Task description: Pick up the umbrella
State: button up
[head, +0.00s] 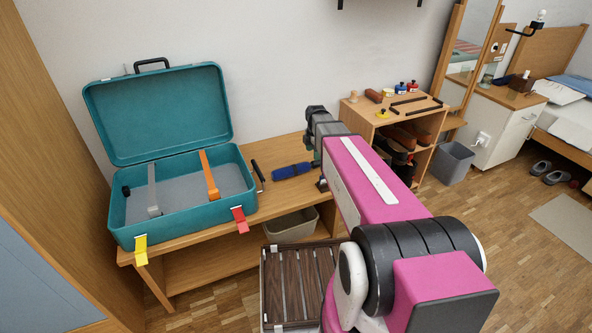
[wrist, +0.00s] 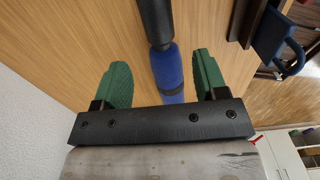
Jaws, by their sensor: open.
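The folded umbrella (head: 291,171) has a blue cover and lies on the wooden bench, right of the teal suitcase. In the wrist view, its blue body (wrist: 167,68) runs between my fingers, with a black section extending toward the top edge. My gripper (wrist: 161,68) has two green fingers, spread wide, one on each side of the umbrella, with visible gaps. In the head view, my arm hides most of the gripper, at the umbrella's right end. I cannot tell how far the fingers are above the bench.
The open teal suitcase (head: 182,228) with straps stands on the bench (head: 200,241) at left. A black-handled item (head: 258,170) lies between suitcase and umbrella. A small shelf unit (head: 352,110) with shoes stands at right. A bin (head: 292,226) sits below the bench.

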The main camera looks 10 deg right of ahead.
aim_at(313, 162)
jog(key=shift+a+f, duration=0.1)
jog(key=shift+f, duration=3.65)
jog(key=c, duration=1.2)
